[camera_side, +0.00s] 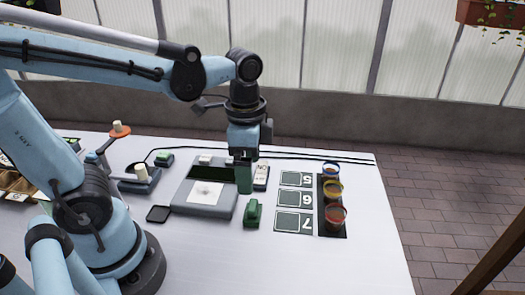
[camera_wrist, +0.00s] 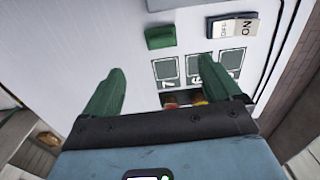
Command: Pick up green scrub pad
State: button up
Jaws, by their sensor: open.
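A small dark green block, which looks like the green scrub pad (camera_side: 253,213), lies on the white table in front of my gripper in the side view. In the wrist view the pad (camera_wrist: 160,38) shows at the top middle, beyond the fingertips. My gripper (camera_side: 244,189) points down above the table, behind the pad and beside the grey device. In the wrist view my gripper (camera_wrist: 161,66) has its two green fingers wide apart with nothing between them. The pad is apart from the fingers.
A grey device (camera_side: 207,209) stands left of the pad. An ON/OFF switch (camera_side: 262,177) is behind it. Numbered dark squares (camera_side: 295,200) and a black tray (camera_side: 329,228) with three cups are to the right. The table front is clear.

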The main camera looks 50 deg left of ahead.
aim_at(252, 204)
jog(key=shift+f, duration=3.4)
jog(key=shift+w+f, duration=0.2)
jog(key=shift+f, duration=2.45)
jog(key=c, duration=1.2)
jog(key=shift+r, duration=0.15)
jog(key=shift+r, duration=0.45)
jog(key=r, duration=0.3)
jog(key=shift+s+d+r, duration=0.15)
jog(key=shift+s, duration=0.05)
jog(key=s+d+r, duration=0.2)
jog(key=d, duration=0.1)
jog(key=s+d+r, duration=0.2)
jog(key=d, duration=0.1)
jog(key=s+d+r, duration=0.2)
jog(key=d, duration=0.1)
jog(key=shift+s+r, duration=0.25)
jog(key=shift+s, duration=0.05)
